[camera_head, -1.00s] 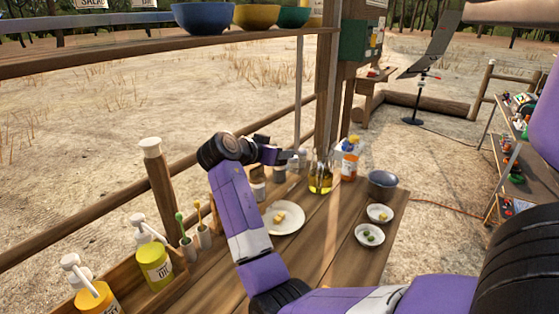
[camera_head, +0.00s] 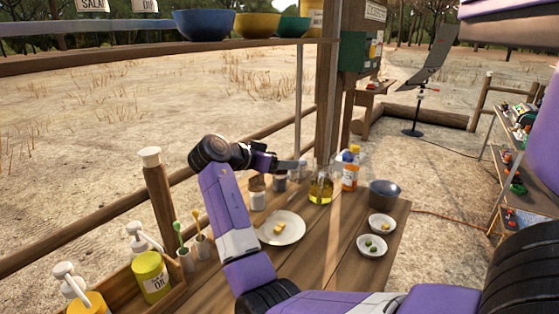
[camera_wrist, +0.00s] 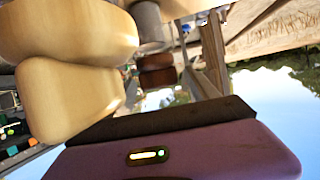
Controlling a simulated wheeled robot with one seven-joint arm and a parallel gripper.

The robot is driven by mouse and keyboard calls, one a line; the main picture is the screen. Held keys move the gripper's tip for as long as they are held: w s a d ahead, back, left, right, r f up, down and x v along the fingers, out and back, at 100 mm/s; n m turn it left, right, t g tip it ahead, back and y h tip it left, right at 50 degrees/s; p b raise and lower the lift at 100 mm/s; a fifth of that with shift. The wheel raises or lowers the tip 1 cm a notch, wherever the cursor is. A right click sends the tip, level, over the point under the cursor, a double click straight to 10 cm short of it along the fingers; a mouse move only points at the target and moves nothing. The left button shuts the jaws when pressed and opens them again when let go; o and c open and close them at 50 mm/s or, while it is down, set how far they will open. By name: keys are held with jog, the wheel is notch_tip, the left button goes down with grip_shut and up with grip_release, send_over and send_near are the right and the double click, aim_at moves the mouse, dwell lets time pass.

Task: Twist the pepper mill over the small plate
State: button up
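A white plate (camera_head: 293,236) with yellow cubes lies on the wooden table. Two smaller white dishes stand at its right, one with yellow bits (camera_head: 381,219) and one with green bits (camera_head: 372,254). My gripper (camera_head: 300,165) reaches over the table's back, left of the oil bottle and above the plate's far side. Its fingers are too small to read in the head view. I cannot pick out the pepper mill with certainty. Pale tan, rounded shapes (camera_wrist: 70,60) fill the wrist view's upper left, very close; I cannot tell whether they are held.
An oil bottle (camera_head: 320,190), an orange-labelled bottle (camera_head: 350,172) and a dark bowl (camera_head: 384,192) stand at the table's back right. Pump bottles (camera_head: 151,276) stand in a tray at left. A wooden post (camera_head: 157,195) rises nearby.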

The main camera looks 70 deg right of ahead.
jog(key=b+v, duration=0.1)
jog(key=v, duration=0.6)
jog(key=shift+w+a, duration=0.2)
jog(key=shift+a, duration=0.1)
jog(key=shift+r, duration=0.15)
